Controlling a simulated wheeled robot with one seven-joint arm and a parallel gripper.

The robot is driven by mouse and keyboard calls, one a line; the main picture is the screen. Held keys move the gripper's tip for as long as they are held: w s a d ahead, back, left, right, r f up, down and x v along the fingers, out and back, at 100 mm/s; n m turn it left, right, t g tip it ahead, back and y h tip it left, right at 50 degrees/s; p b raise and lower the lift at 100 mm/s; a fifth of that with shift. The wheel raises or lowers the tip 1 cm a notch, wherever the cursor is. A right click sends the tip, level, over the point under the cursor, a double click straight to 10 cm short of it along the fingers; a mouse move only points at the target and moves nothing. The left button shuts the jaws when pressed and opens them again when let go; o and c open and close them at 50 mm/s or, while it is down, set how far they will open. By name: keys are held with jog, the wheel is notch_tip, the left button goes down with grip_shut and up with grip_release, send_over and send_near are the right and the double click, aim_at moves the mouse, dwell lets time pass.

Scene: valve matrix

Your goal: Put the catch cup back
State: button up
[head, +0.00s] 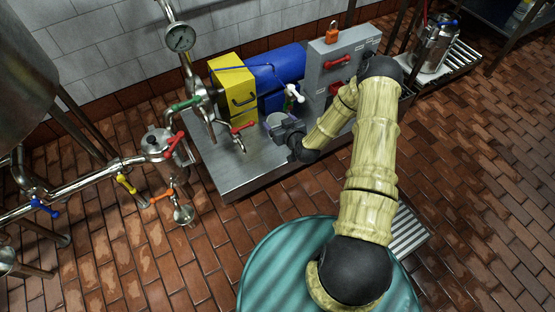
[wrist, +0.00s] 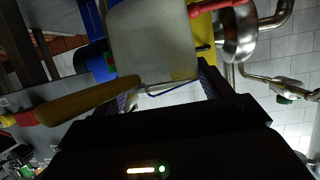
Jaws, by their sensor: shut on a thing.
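The catch cup (head: 276,121) is a pale grey cup at the front of the metal skid, below the yellow guard. My gripper (head: 287,134) is shut on it from the right front. In the wrist view the cup (wrist: 153,42) fills the upper middle, between the fingers of my gripper (wrist: 168,88). In the head view the cup looks held over the skid deck; I cannot tell whether it touches the deck. My gripper hides part of its lower side.
A red-handled tap (head: 241,130) stands left of the cup. A white-handled lever (head: 295,93) is just behind it. The yellow guard (head: 232,88), blue motor (head: 277,72) and grey control box (head: 340,62) stand behind. The skid deck (head: 235,172) is bare at its front left.

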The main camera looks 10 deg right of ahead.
jog(key=f+b, duration=0.1)
jog(key=w+f+b, duration=0.1)
jog(key=f+b, duration=0.1)
jog(key=w+f+b, duration=0.1)
jog(key=f+b, duration=0.1)
jog(key=shift+d+f, duration=0.1)
jog(key=shift+w+f+n+y+b, duration=0.3)
jog(key=shift+b, duration=0.4)
notch_tip(320, 180, down, 6)
jog(key=b, duration=0.3)
jog(key=shift+f, duration=0.15)
jog(key=shift+f+b, duration=1.1)
jog(key=shift+f, duration=0.75)
